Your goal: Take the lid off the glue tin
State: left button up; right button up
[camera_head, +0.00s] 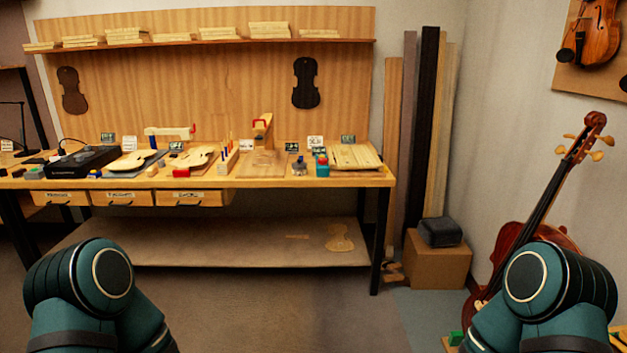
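Toward the right end of the workbench (270,183) stand two small containers. One is a teal, tin-like container (322,170) with some red and blue at its top. Just left of it is a smaller grey one (299,169) with a blue top. They are too small and far off for me to tell which is the glue tin, or how a lid sits on it. Only upper parts of my two arms show at the bottom corners, well short of the bench. Neither gripper is in view.
Wooden plates (356,157) lie right of the containers. A wooden board (263,164) and a small rack (228,160) stand to their left. A cello (535,235) leans at the right wall near a cardboard box (437,266). The floor (260,300) before the bench is clear.

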aim_at(298, 163)
jog(key=i, duration=1.5)
jog(key=i+u, duration=0.25)
jog(key=i, duration=0.15)
jog(key=i+l+u, duration=0.2)
jog(key=i, duration=0.2)
jog(key=i+l+u, duration=0.25)
jog(key=i, duration=0.15)
